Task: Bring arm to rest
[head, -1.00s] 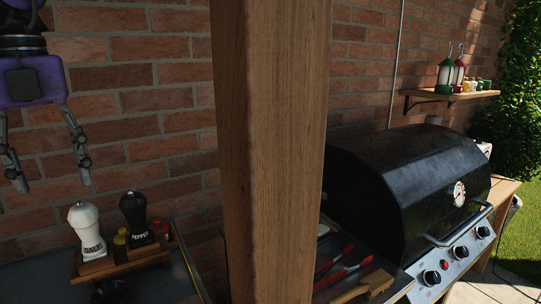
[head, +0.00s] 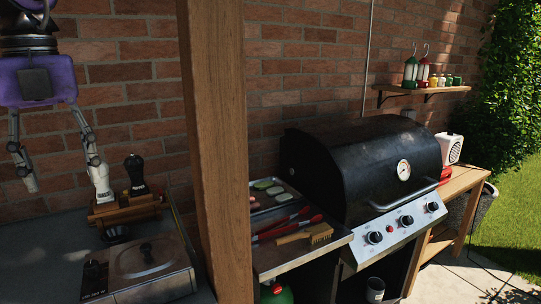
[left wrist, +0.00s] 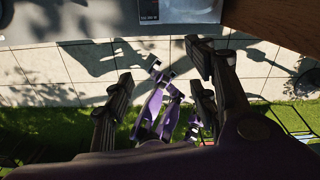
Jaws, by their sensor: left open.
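My left gripper (head: 62,178) hangs at the left of the head view with its fingers spread, open and empty. Its right finger overlaps the top of the white salt mill (head: 101,190) in the picture; I cannot tell whether they touch. In the left wrist view the fingers of my left gripper (left wrist: 165,85) are apart with nothing between them. Purple parts of my own body show below, beyond the fingers. My right gripper cannot be made out with certainty.
A wooden post (head: 215,150) stands right of the gripper. The black pepper mill (head: 136,175) stands in a wooden caddy (head: 128,207) beside the salt mill. A metal side burner (head: 145,262) is in front. The black grill (head: 365,165) stands farther right, with red tongs (head: 290,223) nearby.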

